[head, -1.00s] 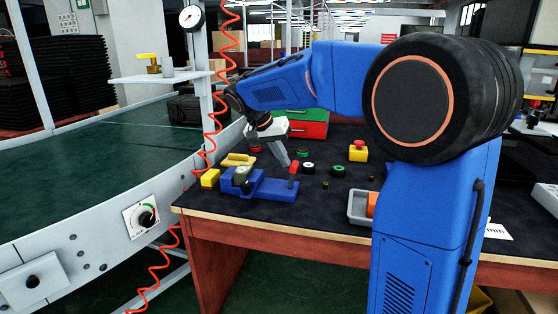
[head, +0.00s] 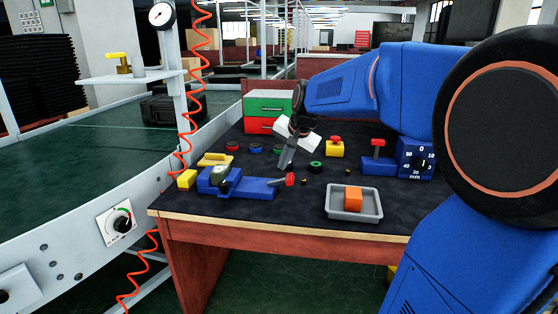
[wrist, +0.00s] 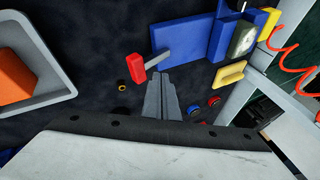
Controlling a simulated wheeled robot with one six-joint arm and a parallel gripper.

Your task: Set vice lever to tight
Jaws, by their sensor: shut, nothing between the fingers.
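The blue vice (head: 258,188) lies at the front left of the dark bench top; it also shows in the wrist view (wrist: 178,36). Its lever has a grey stem and a red end (head: 289,179). The lever lies low, pointing right past the vice's right end; its red end (wrist: 136,67) shows in the wrist view. A round metallic part (head: 220,178) sits at the vice's left end. My gripper (head: 284,165) is shut and empty, pointing down just behind the lever. In the wrist view its fingertips (wrist: 161,78) are close to the stem; contact cannot be told.
A grey tray (head: 333,212) with an orange block (head: 353,198) is at the front right. A yellow button box (head: 335,149), a blue dial box (head: 416,157) and red-green drawers (head: 268,109) stand behind. Small rings lie near my gripper. A conveyor (head: 80,150) runs along the left.

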